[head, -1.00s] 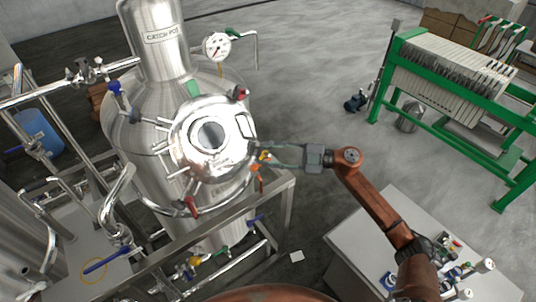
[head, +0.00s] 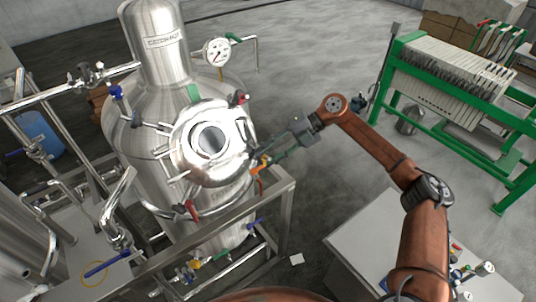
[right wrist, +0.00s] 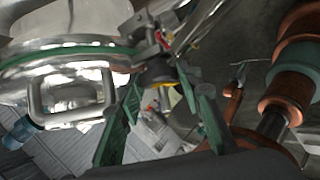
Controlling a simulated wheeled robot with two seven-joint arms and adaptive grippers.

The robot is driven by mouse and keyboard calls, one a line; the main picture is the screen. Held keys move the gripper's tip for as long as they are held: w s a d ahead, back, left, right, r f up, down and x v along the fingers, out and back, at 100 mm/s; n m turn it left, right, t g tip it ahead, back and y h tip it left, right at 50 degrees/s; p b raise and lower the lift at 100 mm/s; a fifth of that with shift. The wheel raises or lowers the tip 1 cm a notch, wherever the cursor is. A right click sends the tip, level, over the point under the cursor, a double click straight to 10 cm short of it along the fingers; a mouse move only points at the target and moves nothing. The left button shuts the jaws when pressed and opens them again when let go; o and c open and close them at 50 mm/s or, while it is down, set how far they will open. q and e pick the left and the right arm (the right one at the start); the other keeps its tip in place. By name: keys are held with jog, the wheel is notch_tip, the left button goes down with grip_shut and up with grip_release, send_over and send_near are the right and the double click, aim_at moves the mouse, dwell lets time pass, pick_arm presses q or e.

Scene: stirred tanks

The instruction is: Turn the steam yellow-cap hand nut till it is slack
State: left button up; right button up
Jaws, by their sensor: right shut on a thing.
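The tank's manway lid (head: 203,142) is a round shiny steel cover with a sight glass, ringed by hand nuts. The yellow-cap hand nut (right wrist: 160,80) is at the lid's right edge, between my fingertips in the right wrist view. In the head view it is small and partly hidden by my fingers. My right gripper (head: 262,163) reaches in from the right and is shut on this nut; it also shows in the right wrist view (right wrist: 155,88). Whether the nut is slack cannot be told. My left gripper is not in view.
A red-capped nut (head: 192,209) and a blue-handled valve (head: 116,92) are nearby on the tank. A pressure gauge (head: 217,51) stands behind the lid. A steel frame rail (head: 225,225) runs in front. A green filter press (head: 465,85) stands right; open floor lies between.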

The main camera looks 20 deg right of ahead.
jog(key=shift+n+h, duration=0.4)
dwell(0.4)
jog(key=o, duration=1.1)
jog(key=shift+a, duration=0.15)
jog(key=shift+o, duration=0.3)
